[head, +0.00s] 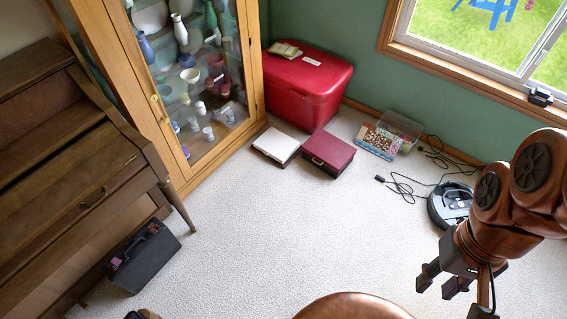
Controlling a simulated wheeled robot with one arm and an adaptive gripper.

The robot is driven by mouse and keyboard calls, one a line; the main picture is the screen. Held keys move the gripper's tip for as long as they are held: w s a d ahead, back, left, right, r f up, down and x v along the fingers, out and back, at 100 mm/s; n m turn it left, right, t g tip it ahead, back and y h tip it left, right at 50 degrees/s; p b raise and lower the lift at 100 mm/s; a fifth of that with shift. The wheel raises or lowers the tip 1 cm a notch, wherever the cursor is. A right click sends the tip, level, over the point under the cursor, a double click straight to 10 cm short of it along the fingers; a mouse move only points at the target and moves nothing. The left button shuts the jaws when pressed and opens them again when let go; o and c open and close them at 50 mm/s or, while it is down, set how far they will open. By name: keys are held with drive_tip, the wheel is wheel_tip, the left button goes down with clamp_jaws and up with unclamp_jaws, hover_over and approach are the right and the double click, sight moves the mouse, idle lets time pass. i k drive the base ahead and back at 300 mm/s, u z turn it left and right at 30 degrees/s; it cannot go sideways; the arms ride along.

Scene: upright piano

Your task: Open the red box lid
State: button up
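A large red box (312,97) with a rounded lid stands shut against the green wall, beside the glass cabinet. A book (285,49) and a small pale item (312,61) lie on its lid. A smaller dark red case (328,153) lies shut on the carpet in front of it; I cannot tell for sure which of the two the task means. My gripper (440,284) is at the lower right, far from both, pointing down-left. Its dark fingers look apart, with nothing seen between them.
A white-topped case (277,144) lies beside the dark red case. A patterned box (376,141), a clear bin (400,128), loose cables and a round black robot vacuum (452,204) are to the right. A black case (143,258) sits by the piano (75,190). The middle carpet is clear.

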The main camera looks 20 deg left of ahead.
sight(333, 152)
drive_tip(key=u, duration=1.55)
drive_tip(key=i, duration=1.6)
drive_tip(key=z, duration=0.85)
